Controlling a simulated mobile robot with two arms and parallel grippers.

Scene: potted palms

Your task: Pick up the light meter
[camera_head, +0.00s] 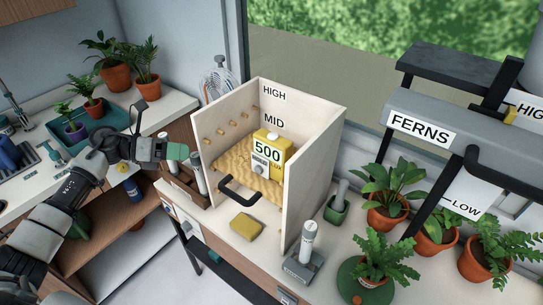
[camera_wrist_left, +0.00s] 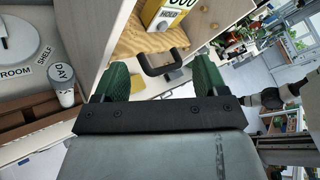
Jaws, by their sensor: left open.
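My left gripper (camera_head: 178,152) is left of the cabinet, apart from the meter. In the left wrist view its green fingers (camera_wrist_left: 162,78) are spread with nothing held between them. The shelf's black handle (camera_head: 239,188) lies in front of the meter; it also shows beyond the fingers (camera_wrist_left: 164,62).
The cabinet's tall side walls (camera_head: 318,165) flank the shelf. A yellow sponge (camera_head: 245,226) lies on the counter in front. A white cylinder on a grey base (camera_head: 308,245) and potted ferns (camera_head: 377,262) stand to the right. A DAY cylinder (camera_wrist_left: 63,88) shows at left.

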